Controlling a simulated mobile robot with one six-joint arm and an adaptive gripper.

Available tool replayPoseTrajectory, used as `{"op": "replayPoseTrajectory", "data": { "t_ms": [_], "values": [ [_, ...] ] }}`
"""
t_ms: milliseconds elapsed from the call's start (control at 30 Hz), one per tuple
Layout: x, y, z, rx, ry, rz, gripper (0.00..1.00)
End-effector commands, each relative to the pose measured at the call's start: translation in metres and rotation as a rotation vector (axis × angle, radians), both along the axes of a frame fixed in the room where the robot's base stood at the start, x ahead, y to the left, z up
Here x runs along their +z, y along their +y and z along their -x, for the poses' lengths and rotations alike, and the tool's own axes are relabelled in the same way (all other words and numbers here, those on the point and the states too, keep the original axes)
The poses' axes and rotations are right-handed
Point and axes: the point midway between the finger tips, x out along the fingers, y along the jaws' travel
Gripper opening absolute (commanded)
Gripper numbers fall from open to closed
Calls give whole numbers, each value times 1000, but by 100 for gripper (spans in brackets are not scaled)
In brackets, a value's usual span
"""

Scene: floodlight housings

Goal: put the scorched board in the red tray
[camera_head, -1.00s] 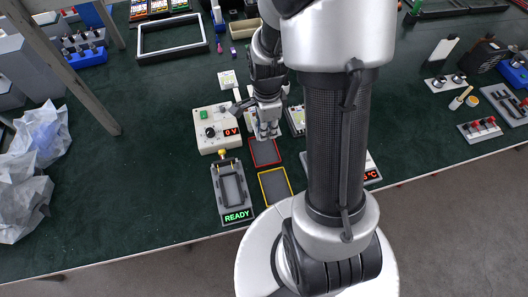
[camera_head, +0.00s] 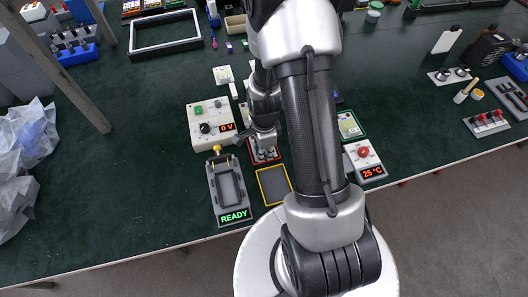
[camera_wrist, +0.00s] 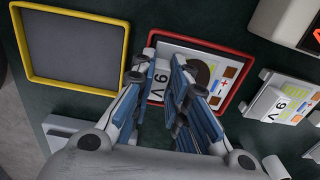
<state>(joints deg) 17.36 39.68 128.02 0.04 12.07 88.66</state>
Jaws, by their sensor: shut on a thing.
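The scorched board (camera_wrist: 222,73) is pale with a dark brown burn mark and a "6 V" label. In the wrist view it lies within the outline of the red tray (camera_wrist: 200,43); I cannot tell whether it touches the tray floor. My gripper (camera_wrist: 178,85) is shut on the board, and its fingers hide part of it. In the head view my gripper (camera_head: 264,147) is low over the red tray (camera_head: 280,157), which it and the board largely cover.
An empty yellow-rimmed tray (camera_wrist: 75,45) lies beside the red one. Another "6 V" board (camera_wrist: 275,103) is on the other side. A box showing "0 V" (camera_head: 211,123), a frame reading "READY" (camera_head: 230,187) and a "25 °C" unit (camera_head: 365,160) stand close by.

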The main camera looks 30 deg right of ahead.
Motion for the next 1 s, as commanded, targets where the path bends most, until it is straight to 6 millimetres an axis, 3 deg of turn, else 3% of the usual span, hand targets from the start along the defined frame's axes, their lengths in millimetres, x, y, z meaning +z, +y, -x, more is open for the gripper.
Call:
{"op": "replayPoseTrajectory", "data": {
  "t_ms": [300,333,600,1000],
  "values": [
    [-3,0,0,0,-1,0,0],
    [-2,0,0,0,-1,0,17],
    [-1,0,0,0,-1,0,35],
    [5,0,0,0,-2,1,35]
  ]
}}
